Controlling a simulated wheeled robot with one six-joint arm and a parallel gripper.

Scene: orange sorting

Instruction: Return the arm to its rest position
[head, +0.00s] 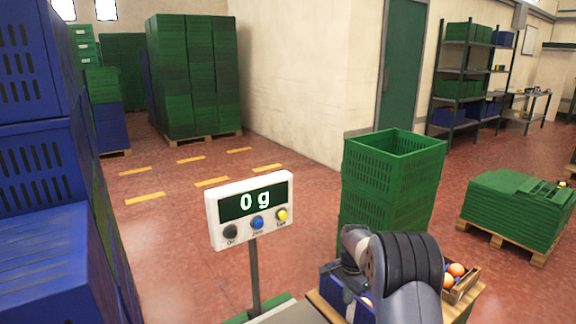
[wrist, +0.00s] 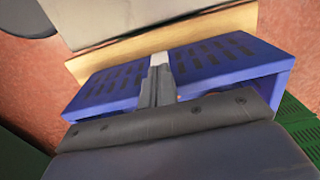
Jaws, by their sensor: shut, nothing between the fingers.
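My gripper (wrist: 160,75) shows in the wrist view with its fingers together and nothing held between them. It is in front of the wall of a blue crate (wrist: 215,62); I cannot tell whether it touches the crate. In the head view my dark grey arm hides the gripper and covers much of the blue crate (head: 338,290). Oranges (head: 456,269) lie in a wooden crate (head: 463,289) just right of my arm.
A scale display (head: 250,207) reading 0 g stands on a post left of my arm. Stacked green crates (head: 392,180) rise behind the arm. Tall blue crates (head: 40,175) line the left side. Open red floor (head: 180,215) lies beyond the scale.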

